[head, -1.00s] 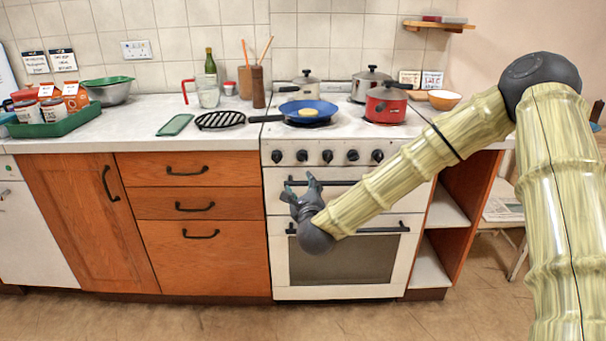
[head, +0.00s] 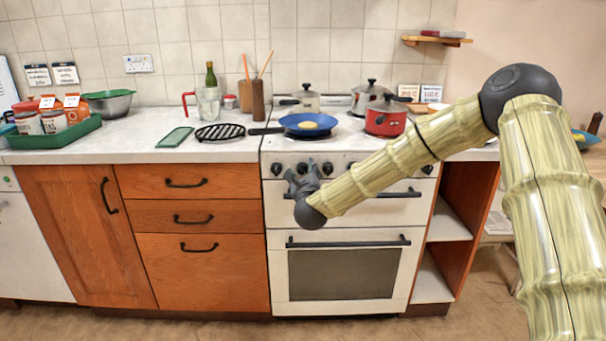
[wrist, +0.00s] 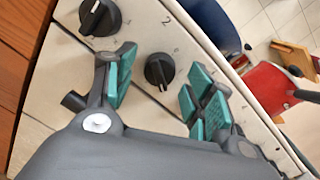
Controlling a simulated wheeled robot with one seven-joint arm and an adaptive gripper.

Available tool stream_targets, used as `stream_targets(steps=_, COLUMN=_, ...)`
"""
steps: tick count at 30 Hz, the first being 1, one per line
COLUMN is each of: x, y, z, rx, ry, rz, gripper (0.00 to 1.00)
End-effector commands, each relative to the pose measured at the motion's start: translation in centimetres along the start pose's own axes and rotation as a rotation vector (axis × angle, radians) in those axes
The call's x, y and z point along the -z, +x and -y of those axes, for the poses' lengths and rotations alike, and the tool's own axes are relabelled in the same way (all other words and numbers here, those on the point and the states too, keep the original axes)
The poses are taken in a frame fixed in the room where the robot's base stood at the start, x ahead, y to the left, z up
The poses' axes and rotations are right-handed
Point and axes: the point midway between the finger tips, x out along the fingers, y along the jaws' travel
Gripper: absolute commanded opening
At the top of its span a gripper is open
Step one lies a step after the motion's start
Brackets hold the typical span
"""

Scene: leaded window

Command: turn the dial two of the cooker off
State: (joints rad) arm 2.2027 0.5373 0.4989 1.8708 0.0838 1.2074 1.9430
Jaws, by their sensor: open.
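The white cooker (head: 349,213) has a row of black dials along its front panel. In the wrist view dial two (wrist: 160,71), a black knob with a raised ridge, sits beside a printed 2. My gripper (wrist: 161,66) is open, with teal-padded fingers on either side of dial two; I see panel between the knob and each finger. Whether the fingers touch it is unclear. In the head view my gripper (head: 305,166) is in front of the panel and largely hides dial two. Dial one (wrist: 100,17) is at the wrist view's top left.
A dark oven handle bar (head: 375,194) runs just below the dials. A blue pan (head: 307,123) and a red pot (head: 386,120) stand on the hob above. Another dial (head: 328,169) is close to the right of my gripper.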

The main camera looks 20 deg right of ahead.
Motion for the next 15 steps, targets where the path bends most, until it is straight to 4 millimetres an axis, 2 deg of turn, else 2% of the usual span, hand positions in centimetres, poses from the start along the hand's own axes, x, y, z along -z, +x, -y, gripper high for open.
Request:
stream_targets(steps=3, x=0.02, y=0.6, z=0.01, rx=0.0, ry=0.0, rz=0.0, gripper=0.54)
stream_targets(steps=12, x=0.04, y=0.74, z=-0.01, rx=-0.001, ry=0.0, rz=-0.001, gripper=0.54)
stream_targets(steps=15, x=0.04, y=0.73, z=0.0, rx=0.0, ry=0.0, rz=-0.001, gripper=0.38)
